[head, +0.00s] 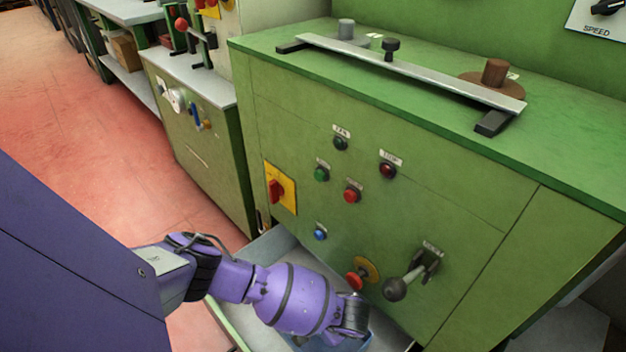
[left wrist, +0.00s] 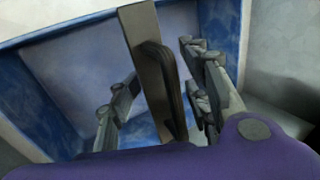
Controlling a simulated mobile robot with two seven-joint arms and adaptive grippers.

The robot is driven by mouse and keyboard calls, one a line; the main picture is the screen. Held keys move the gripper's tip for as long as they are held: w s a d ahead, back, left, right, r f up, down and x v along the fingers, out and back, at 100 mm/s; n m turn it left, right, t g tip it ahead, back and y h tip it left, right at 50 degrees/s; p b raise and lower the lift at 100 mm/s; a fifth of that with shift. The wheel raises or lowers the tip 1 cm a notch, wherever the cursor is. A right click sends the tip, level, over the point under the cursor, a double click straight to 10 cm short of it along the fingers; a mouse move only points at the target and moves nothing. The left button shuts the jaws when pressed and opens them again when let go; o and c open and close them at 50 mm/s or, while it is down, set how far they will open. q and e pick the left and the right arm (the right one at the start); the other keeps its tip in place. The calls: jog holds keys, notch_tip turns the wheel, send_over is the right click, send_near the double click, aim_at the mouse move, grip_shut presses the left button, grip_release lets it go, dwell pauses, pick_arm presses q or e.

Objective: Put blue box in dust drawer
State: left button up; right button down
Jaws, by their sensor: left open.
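The blue box (left wrist: 60,100) fills much of the left wrist view, with a grey strip across it and a dark handle (left wrist: 162,88). In the head view only a bit of the box (head: 358,342) shows beside my wrist. It is inside the pulled-out dust drawer (head: 270,246), low on the green machine; the drawer's pale floor also shows in the wrist view (left wrist: 285,45). My left gripper (left wrist: 160,95) is open, with its fingers on either side of the handle and gaps visible. In the head view my arm hides the fingers. My right gripper is out of view.
The green machine (head: 420,190) stands close behind the drawer, with several buttons, a red switch (head: 277,190) and a protruding lever (head: 405,280) near my wrist. A metal bar (head: 410,70) lies on its top. Red floor (head: 90,130) is clear at left.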

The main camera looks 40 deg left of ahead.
pick_arm(q)
jog(key=p+v, duration=0.4)
jog(key=v, duration=0.6)
jog(key=shift+d+r, duration=0.15)
jog(key=shift+r, duration=0.2)
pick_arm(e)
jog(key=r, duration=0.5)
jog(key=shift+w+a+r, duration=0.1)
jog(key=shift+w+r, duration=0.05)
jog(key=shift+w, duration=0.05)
